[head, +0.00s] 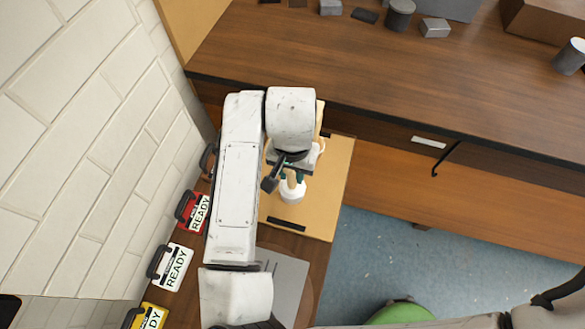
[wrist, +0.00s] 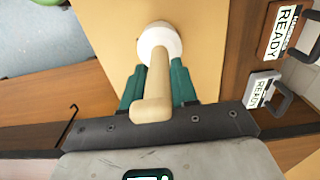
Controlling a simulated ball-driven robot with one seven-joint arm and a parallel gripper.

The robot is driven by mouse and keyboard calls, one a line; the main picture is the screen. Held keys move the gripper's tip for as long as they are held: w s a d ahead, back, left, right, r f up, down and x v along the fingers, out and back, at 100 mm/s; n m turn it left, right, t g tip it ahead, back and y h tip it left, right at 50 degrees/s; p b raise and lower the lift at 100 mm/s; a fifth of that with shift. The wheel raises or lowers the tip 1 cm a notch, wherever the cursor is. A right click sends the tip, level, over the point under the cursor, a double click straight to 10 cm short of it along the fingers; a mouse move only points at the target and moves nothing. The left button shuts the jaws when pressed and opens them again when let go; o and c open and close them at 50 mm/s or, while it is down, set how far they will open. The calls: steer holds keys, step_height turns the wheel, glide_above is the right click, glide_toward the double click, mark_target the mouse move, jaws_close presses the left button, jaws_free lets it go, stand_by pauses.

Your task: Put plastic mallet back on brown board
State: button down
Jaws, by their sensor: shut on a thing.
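The mallet has a white head (head: 292,192) and a pale wooden-coloured handle. In the wrist view, the mallet's handle (wrist: 157,85) lies between the green fingers of my gripper (wrist: 157,88), with the white head beyond the fingertips. My gripper (head: 293,176) is shut on the mallet over the brown board. The brown board (head: 318,215) is a flat, light tan sheet with dark strips near its edges; it also shows in the wrist view (wrist: 105,35). My arm hides its left part in the head view. I cannot tell whether the mallet's head touches the board.
Red (head: 194,210), white (head: 172,266) and yellow (head: 147,317) READY tags stand along the white brick wall at left. A grey plate (head: 287,275) lies nearer me. The brown bench (head: 400,80) beyond carries several grey blocks. Blue floor (head: 400,240) lies right.

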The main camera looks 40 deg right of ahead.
steer(key=c, duration=0.9)
jaws_free()
steer(key=shift+f, duration=0.1)
steer(key=shift+o, duration=0.2)
step_height(320, 180, up, 12)
steer(key=shift+r+b, duration=0.2)
steer(key=shift+b, duration=0.45)
steer(key=w+d+f+n+t+h, duration=0.15)
steer(key=d+n+t+h, duration=0.3)
steer(key=d, duration=1.35)
steer(key=s+a+f+n+g+y, duration=0.1)
steer(key=s+a+f+n+y, duration=0.1)
steer(key=s+a+f, duration=0.3)
steer(key=s+a+f+n+g+y, duration=0.2)
steer(key=s+a+f, duration=0.3)
steer(key=s+f, duration=0.8)
steer(key=shift+a+f+n, duration=0.2)
steer(key=shift+a+n, duration=0.05)
steer(key=shift+n, duration=0.6)
steer(key=shift+g, duration=0.25)
